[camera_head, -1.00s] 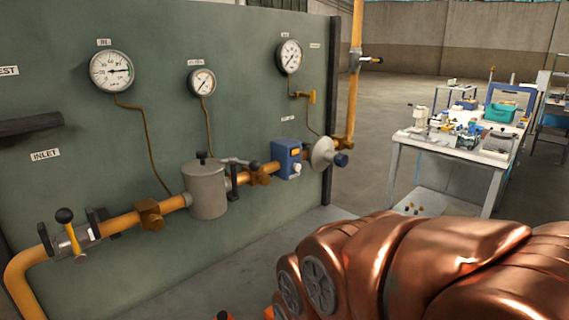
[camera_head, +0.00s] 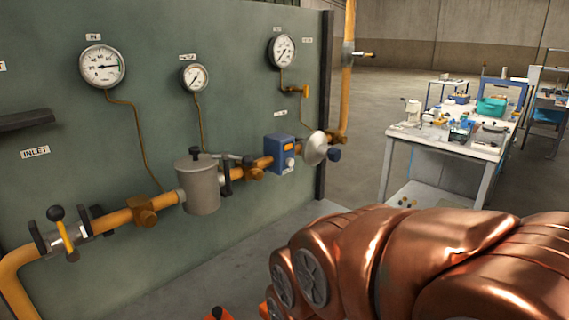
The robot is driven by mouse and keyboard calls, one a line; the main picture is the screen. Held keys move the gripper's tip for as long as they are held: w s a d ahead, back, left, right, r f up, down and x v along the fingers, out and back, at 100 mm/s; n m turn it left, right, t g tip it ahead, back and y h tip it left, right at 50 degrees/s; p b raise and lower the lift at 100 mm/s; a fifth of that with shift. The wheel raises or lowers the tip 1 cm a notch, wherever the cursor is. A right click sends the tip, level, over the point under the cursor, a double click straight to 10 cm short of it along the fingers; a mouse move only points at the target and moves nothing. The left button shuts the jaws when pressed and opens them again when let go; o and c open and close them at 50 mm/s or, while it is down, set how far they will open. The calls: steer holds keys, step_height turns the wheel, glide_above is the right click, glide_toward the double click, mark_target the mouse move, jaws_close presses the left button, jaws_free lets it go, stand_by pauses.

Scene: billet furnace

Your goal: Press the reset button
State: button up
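A blue box (camera_head: 279,154) sits on the yellow pipe in front of the green panel, near the picture's middle. It has a small orange window and a round white knob or button (camera_head: 290,163) on its front. I cannot read any label there, so I cannot tell whether this is the reset button. No other clear push button shows.
The yellow pipe (camera_head: 115,220) carries a black-knobbed lever valve (camera_head: 66,233), a grey canister (camera_head: 199,187) and a grey disc-shaped regulator (camera_head: 315,149). Gauges (camera_head: 102,66) hang above. Large copper-coloured rounded shapes fill the lower right. A cluttered workbench (camera_head: 437,145) stands behind; floor between is clear.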

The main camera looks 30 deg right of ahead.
jaws_close()
stand_by(1.2)
